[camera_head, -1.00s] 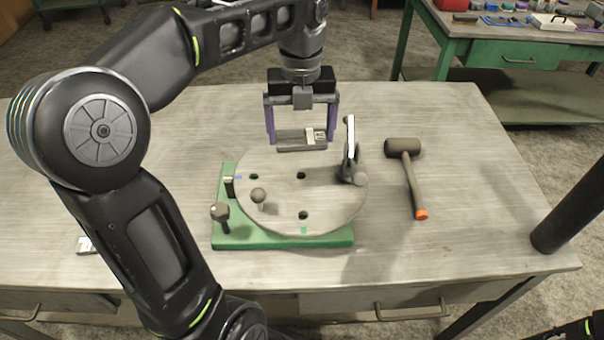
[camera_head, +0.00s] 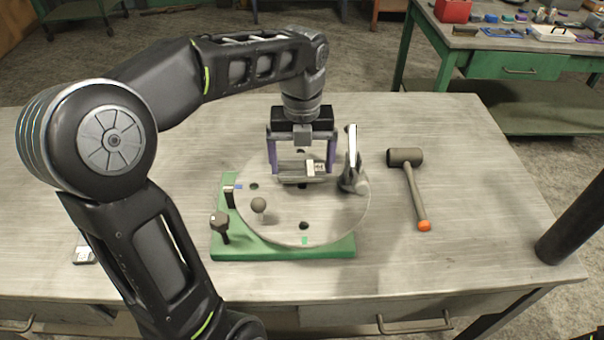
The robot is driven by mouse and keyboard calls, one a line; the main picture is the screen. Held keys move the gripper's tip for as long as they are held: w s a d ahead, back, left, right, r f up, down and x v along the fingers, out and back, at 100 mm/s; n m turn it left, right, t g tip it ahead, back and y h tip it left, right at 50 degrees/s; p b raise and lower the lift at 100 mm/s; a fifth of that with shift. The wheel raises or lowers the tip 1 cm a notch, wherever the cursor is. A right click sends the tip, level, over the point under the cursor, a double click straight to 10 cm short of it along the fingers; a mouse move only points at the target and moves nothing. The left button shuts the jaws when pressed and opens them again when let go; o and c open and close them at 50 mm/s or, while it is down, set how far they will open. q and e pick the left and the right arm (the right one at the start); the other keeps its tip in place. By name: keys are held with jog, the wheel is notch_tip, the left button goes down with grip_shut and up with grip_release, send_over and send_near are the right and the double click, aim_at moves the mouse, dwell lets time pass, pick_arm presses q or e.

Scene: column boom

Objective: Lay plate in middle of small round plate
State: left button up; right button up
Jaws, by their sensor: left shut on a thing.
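A small grey rectangular plate (camera_head: 293,168) with a white label at its right side is held between the two purple fingers of my left gripper (camera_head: 302,168). The gripper points down and is shut on it. The plate is over the back-middle part of the small round plate (camera_head: 275,226); I cannot tell whether it touches. The round grey plate has several dark holes and lies on a green base (camera_head: 290,252). The held plate and fingers hide part of its middle and back. My right gripper is out of view.
On the round plate stand an upright lever clamp (camera_head: 352,165) at the right and a ball knob (camera_head: 259,205) at the front left. Another knob (camera_head: 220,222) stands on the green base. A mallet (camera_head: 408,160) lies to the right. The table (camera_head: 480,220) is otherwise mostly clear.

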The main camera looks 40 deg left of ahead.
aim_at(302, 168)
pick_arm(q)
jog(key=shift+f, duration=1.85)
jog(key=o, duration=1.8)
jog(key=shift+f, duration=0.15)
notch_tip(302, 168, up, 8)
jog(key=shift+r, duration=0.2)
notch_tip(302, 168, up, 3)
jog(key=shift+r+p, duration=0.1)
jog(key=shift+p, duration=1.15)
jog(key=shift+r+p, duration=0.35)
jog(key=shift+p, duration=0.05)
